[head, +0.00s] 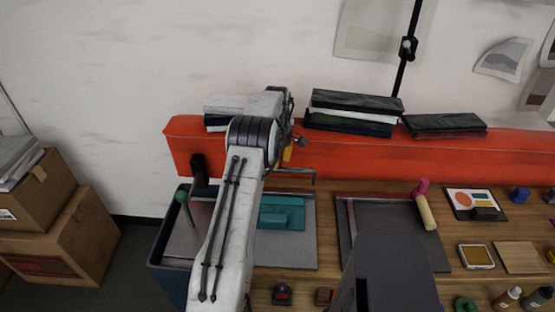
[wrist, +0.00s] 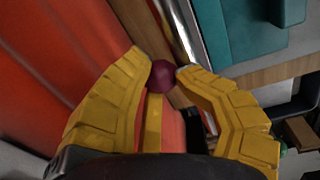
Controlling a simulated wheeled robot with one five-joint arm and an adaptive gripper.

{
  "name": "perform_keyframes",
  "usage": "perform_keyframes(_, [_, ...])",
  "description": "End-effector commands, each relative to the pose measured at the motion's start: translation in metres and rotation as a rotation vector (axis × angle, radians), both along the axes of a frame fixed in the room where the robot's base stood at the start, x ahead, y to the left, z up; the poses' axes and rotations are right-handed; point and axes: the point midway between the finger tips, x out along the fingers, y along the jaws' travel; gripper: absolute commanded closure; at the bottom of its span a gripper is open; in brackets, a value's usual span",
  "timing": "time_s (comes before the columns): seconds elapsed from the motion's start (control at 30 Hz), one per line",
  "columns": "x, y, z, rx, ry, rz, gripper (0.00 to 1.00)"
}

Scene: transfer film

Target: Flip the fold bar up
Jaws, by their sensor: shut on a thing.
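My gripper (wrist: 162,66) is shut on a dark red round knob (wrist: 162,78), one yellow finger on each side of it. A shiny metal strip (wrist: 188,32) runs away just beyond the knob; it may be the fold bar, but I cannot tell whether knob and strip join. In the head view a little yellow of my gripper (head: 288,153) shows behind my arm, above the back edge of the left grey board (head: 300,250). The knob is hidden there by my arm. A teal block (head: 281,213) lies on that board and also shows in the wrist view (wrist: 255,28).
A long orange-red ledge (head: 400,160) stands behind, with stacked books (head: 350,112) on it. A dark board (head: 395,225) with a pink-ended roller handle (head: 426,208) lies to the right. A blue bin (head: 170,255) stands left of the bench. Small items crowd the right side.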

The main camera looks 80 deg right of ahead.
Motion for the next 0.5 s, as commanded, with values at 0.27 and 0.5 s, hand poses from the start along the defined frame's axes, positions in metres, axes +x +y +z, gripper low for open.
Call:
perform_keyframes(0.27, [0.0005,0.0012,-0.0118,0.011,0.000,0.000,1.00])
perform_keyframes(0.5, [0.0004,0.0015,-0.0122,0.011,0.000,0.000,0.64])
